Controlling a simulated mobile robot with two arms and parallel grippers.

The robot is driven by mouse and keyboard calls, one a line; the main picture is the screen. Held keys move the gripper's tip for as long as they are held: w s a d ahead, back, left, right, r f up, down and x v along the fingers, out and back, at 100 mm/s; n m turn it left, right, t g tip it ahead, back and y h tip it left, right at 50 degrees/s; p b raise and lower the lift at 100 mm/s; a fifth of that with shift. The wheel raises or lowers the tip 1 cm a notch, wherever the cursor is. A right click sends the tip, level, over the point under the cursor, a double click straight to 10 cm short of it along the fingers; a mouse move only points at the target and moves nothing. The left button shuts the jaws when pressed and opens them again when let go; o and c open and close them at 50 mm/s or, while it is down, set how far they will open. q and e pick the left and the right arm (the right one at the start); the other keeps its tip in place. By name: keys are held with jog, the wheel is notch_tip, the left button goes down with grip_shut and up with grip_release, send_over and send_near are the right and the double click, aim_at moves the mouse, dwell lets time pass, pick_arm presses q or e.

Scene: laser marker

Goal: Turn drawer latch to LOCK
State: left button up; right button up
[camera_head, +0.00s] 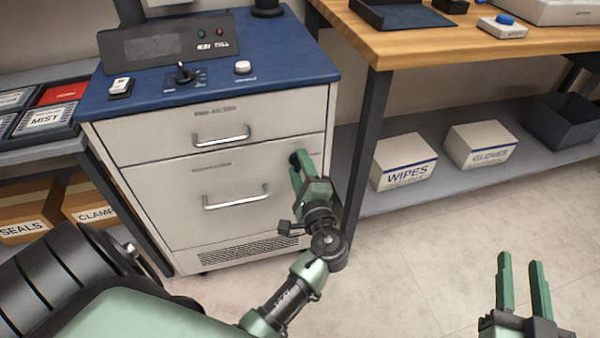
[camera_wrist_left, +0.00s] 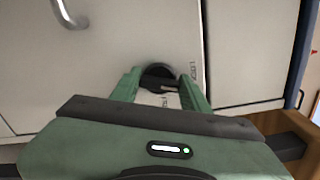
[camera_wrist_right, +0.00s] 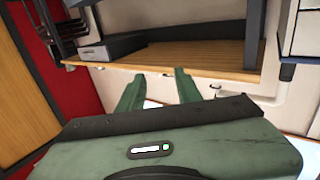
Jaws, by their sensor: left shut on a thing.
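The drawer latch is a dark round knob (camera_wrist_left: 158,74) on the pale cabinet front, near the right edge of the lower drawer. Part of it also shows in the head view (camera_head: 294,157) by my left fingertips. My left gripper (camera_head: 301,166) is shut on the latch, one green finger on each side of it in the left wrist view (camera_wrist_left: 158,88). Small lettering lies right of and below the knob, too small to read surely. The knob's bar looks roughly sideways. My right gripper (camera_head: 523,262) is open and empty above the floor at the lower right.
The cabinet has an upper drawer handle (camera_head: 221,136) and a lower drawer handle (camera_head: 236,200). Its blue top (camera_head: 215,80) carries a knob and buttons. A wooden bench (camera_head: 420,42) stands at the right, with white boxes (camera_head: 404,162) on its shelf. The floor in front is clear.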

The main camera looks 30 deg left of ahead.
pick_arm(q)
jog(key=shift+f+n+b, duration=0.2)
jog(key=shift+n+b, duration=0.55)
jog(key=shift+n, duration=0.35)
jog(key=shift+n+b, duration=0.55)
jog(key=shift+n, duration=0.25)
jog(key=shift+r, duration=0.1)
pick_arm(e)
jog(key=s+r+t+y, duration=0.3)
jog(key=s+r+t, duration=0.3)
jog(key=r, duration=0.7)
jog(key=shift+r+t+y, duration=0.25)
jog(key=shift+t+y, duration=0.05)
jog(key=shift+t, duration=1.1)
jog(key=shift+a, duration=0.1)
pick_arm(q)
jog(key=o, duration=1.4)
jog(key=shift+c, duration=0.2)
jog(key=shift+s+d, duration=0.2)
jog(key=shift+d, duration=0.05)
jog(key=v, duration=0.7)
jog(key=shift+p, duration=0.45)
pick_arm(e)
jog(key=w+f+g, duration=0.1)
jog(key=w+f+g+h, duration=0.1)
jog(key=w+f, duration=0.1)
jog(key=shift+w+a+f+g, duration=0.1)
jog(key=shift+a+f+g, duration=0.1)
jog(key=shift+f+g, duration=0.15)
